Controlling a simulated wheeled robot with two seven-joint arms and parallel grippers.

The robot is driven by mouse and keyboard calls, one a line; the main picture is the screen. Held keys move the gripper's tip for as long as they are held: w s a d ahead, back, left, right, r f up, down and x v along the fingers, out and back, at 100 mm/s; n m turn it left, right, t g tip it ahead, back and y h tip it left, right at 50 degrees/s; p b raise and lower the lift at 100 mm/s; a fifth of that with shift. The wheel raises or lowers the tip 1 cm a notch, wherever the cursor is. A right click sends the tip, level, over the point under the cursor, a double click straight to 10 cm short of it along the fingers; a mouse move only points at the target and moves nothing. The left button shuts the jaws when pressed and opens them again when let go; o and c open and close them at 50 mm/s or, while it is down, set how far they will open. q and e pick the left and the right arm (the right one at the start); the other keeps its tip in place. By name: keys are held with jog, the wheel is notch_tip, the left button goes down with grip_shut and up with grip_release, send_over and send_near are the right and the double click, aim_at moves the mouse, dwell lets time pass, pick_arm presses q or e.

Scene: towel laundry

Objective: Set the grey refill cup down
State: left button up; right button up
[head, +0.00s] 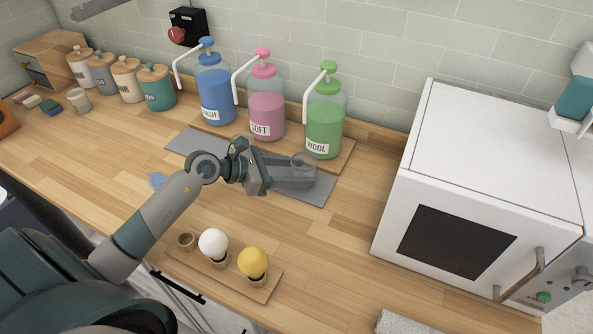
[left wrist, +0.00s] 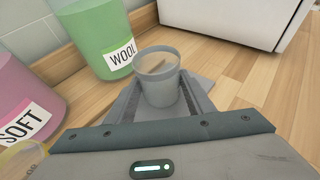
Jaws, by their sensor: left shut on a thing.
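The grey refill cup (left wrist: 158,84) is upright between the fingers of my left gripper (left wrist: 160,96). In the head view my left gripper (head: 298,176) is shut on the cup (head: 303,161), over the right part of the grey mat (head: 318,192), in front of the green WOOL bottle (head: 325,120). I cannot tell whether the cup's base touches the mat. My right gripper is not in view.
The blue bottle (head: 214,92) and pink SOFT bottle (head: 266,107) stand left of the green one. A white microwave-like box (head: 480,160) stands right. A wooden holder (head: 233,272) with a white ball and a yellow ball lies in front.

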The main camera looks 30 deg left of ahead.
pick_arm(q)
jog(key=o, duration=1.1)
jog(key=shift+o, duration=0.2)
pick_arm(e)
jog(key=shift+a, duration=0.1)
pick_arm(q)
jog(key=shift+r, duration=0.15)
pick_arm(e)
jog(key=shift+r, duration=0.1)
pick_arm(q)
jog(key=shift+s+a, duration=0.3)
jog(key=shift+a, duration=0.05)
jog(key=b+v, duration=0.2)
jog(key=v, duration=0.5)
jog(key=b+v, duration=0.1)
jog(key=v, duration=0.3)
jog(key=shift+s+r, duration=0.1)
jog(key=shift+r, duration=0.05)
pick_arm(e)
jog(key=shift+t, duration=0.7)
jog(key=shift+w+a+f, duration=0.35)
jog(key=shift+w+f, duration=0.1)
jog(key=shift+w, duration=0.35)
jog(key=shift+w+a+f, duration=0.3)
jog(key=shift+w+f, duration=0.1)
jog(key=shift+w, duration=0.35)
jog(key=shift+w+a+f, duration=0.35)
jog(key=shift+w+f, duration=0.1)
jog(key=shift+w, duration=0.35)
